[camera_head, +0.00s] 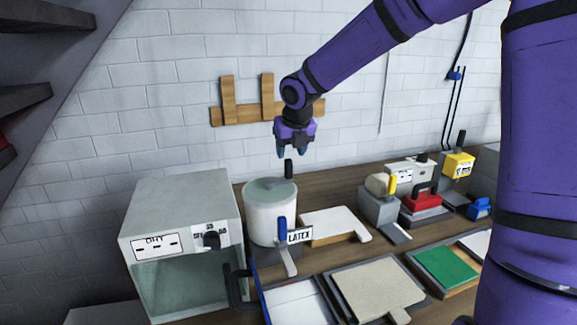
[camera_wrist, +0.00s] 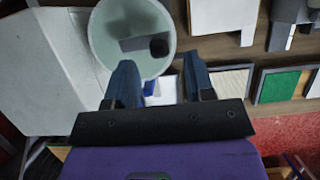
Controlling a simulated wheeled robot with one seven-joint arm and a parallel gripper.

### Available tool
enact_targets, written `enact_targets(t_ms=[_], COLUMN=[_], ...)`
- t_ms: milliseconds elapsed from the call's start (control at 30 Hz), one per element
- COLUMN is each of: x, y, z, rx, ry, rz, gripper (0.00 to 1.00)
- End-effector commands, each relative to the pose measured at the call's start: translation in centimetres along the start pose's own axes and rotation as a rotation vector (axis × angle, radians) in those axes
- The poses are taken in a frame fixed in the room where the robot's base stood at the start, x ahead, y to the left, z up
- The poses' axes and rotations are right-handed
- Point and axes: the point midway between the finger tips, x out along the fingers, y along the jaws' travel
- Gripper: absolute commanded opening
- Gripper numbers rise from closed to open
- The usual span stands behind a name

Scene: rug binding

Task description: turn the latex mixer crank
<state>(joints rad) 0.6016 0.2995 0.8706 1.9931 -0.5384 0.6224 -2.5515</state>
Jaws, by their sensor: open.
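The latex mixer (camera_head: 270,218) is a white drum with a pale green top and a LATEX label (camera_head: 299,235), standing on the bench. Its crank has an upright black knob (camera_head: 289,168) on the top. In the wrist view the drum's round top (camera_wrist: 110,42) shows with the dark crank arm (camera_wrist: 133,44) and knob (camera_wrist: 159,47). My gripper (camera_head: 294,154) is open and empty, pointing down just above the knob. In the wrist view, the knob appears just beyond my open fingertips (camera_wrist: 158,62). I see no contact.
A grey box cabinet (camera_head: 184,195) labelled DRY stands left of the mixer. A blue-handled valve (camera_head: 283,230) is on the mixer's front. A white board (camera_head: 330,224) lies to its right, with trays (camera_head: 370,285) in front. Wooden pegs (camera_head: 268,112) are on the wall behind.

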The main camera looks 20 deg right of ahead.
Motion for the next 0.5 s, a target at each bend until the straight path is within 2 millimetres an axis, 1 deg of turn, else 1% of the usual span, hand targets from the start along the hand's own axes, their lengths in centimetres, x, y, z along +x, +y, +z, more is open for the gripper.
enact_targets(t_ms=[33, 233, 400, 500], x=[1.1, 4.3, 6.0, 6.5], y=[0.1, 0.1, 0.1, 0.1], z=[-0.1, -0.1, -0.1, -0.1], rx=[-0.002, -0.002, 0.0, 0.002], ry=[0.005, 0.004, 0.002, 0.001], rz=[0.003, 0.001, 0.0, 0.0], gripper=[0.49, 0.49, 0.49, 0.49])
